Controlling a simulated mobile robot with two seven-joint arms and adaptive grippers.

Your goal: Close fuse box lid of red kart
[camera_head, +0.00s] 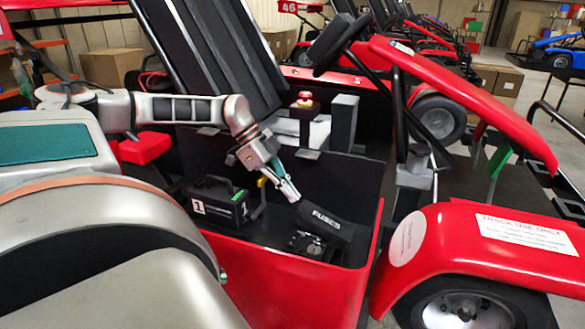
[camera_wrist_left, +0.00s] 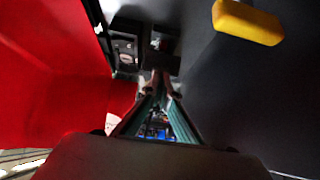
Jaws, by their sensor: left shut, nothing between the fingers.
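The fuse box (camera_head: 308,246) is a small black box on the floor of the red kart, inside its side panel. Its black lid (camera_head: 328,222), marked FUSES, is raised and tilted, and the inside of the box shows below it. My left gripper (camera_head: 291,194) reaches down from the upper left, with its fingers shut and empty. Its tips are at the upper left end of the lid; I cannot tell whether they touch it. In the left wrist view the shut fingers (camera_wrist_left: 160,90) point at dark parts. My right gripper is not in view.
A black box marked 1 with a handle (camera_head: 218,204) stands left of the fuse box. A yellow part (camera_head: 260,198) stands between them; a yellow piece (camera_wrist_left: 247,22) also shows in the wrist view. The red side panel (camera_head: 290,290) rises in front. The steering wheel (camera_head: 342,42) is above.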

